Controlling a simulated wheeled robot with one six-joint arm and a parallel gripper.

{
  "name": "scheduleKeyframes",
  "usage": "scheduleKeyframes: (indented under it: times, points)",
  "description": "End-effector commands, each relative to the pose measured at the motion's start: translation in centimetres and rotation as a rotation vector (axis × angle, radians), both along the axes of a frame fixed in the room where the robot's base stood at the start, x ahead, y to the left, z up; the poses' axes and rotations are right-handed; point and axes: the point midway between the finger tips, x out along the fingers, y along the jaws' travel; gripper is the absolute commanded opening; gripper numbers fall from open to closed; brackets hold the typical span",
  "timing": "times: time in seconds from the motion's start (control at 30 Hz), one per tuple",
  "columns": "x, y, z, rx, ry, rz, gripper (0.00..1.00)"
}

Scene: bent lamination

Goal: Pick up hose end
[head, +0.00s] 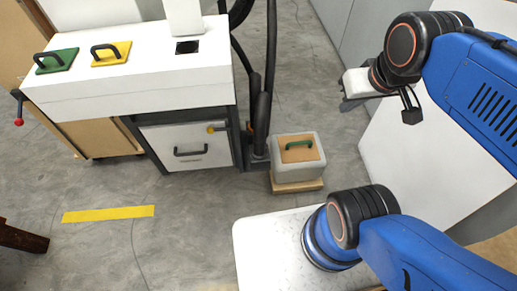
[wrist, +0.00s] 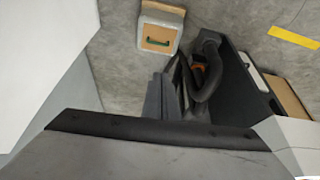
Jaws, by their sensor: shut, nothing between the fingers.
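The black hose (head: 271,55) hangs down along the right side of the white machine and reaches near the floor. In the wrist view the black hose (wrist: 212,70) curves beside the dark cabinet side, with a bit of orange behind it. I cannot tell clearly which part is its end. My gripper (head: 347,101) is at the upper right in the head view, up in the air and apart from the hose. It is shut and empty. A dark bar and grey surface fill the bottom of the wrist view.
A grey box (head: 297,165) with a green handle stands on the floor close to the hose. A white panel (head: 410,150) is under my arm.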

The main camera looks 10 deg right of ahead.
Motion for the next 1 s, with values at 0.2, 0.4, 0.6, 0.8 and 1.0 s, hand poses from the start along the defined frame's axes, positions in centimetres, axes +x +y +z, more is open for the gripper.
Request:
scheduleKeyframes:
  times: [0.2,0.4,0.6,0.8,1.0]
  points:
    - [0.0,0.0,0.0,0.0,0.0,0.0,0.0]
    - [0.0,0.0,0.0,0.0,0.0,0.001,0.12]
    - [1.2,0.9,-0.3,-0.033,0.031,0.117,0.55]
    - [4.0,3.7,-1.4,-0.118,0.103,0.431,0.55]
    - [6.7,7.2,-3.0,-0.198,0.167,0.774,0.55]
